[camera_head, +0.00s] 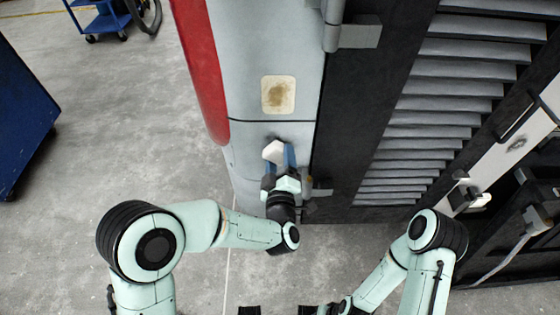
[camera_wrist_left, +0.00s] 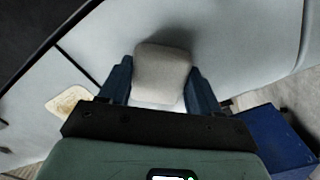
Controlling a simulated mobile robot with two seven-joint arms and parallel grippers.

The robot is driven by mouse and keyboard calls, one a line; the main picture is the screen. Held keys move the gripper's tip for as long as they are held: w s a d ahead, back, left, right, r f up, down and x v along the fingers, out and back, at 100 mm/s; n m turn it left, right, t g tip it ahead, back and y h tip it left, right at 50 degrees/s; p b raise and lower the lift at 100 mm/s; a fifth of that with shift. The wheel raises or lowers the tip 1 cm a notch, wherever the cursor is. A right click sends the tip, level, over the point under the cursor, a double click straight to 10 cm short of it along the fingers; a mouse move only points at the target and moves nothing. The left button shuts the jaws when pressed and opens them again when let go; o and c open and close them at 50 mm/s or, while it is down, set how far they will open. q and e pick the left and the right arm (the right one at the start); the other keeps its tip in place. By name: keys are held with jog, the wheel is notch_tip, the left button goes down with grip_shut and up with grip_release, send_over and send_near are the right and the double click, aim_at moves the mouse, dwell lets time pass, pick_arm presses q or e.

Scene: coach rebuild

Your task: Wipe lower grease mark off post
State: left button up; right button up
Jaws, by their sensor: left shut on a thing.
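The post (camera_head: 255,40) is a pale grey panel with a red strip along its left side. A brown grease mark (camera_head: 278,94) sits on a cream patch on it; the patch also shows at the left of the left wrist view (camera_wrist_left: 68,102). My left gripper (camera_head: 279,158) is shut on an off-white pad (camera_head: 273,151), held between its blue fingers below that patch. In the left wrist view the pad (camera_wrist_left: 163,72) is at or close to the grey surface. A dark area shows beside it; I cannot tell if it is shadow or grease. No lower mark shows clearly.
A dark panel with grey louvres (camera_head: 430,110) stands right of the post. A grey hinge-like fitting (camera_head: 352,34) juts out above. A blue cabinet (camera_head: 20,110) and a blue trolley (camera_head: 103,20) stand at left. The concrete floor between is clear.

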aim_at(280, 152)
pick_arm(q)
jog(key=shift+w, duration=0.5)
jog(key=shift+s+r+p, duration=0.1)
jog(key=shift+r+p, duration=0.55)
jog(key=shift+r, duration=1.2)
jog(key=shift+r+p, duration=0.75)
jog(key=shift+r, duration=1)
jog(key=shift+f+b, duration=0.15)
jog(key=shift+b, duration=0.3)
jog(key=shift+f+b, duration=2.05)
jog(key=shift+b, duration=0.1)
notch_tip(280, 152, down, 3)
jog(key=b, duration=0.3)
jog(key=shift+f, duration=0.2)
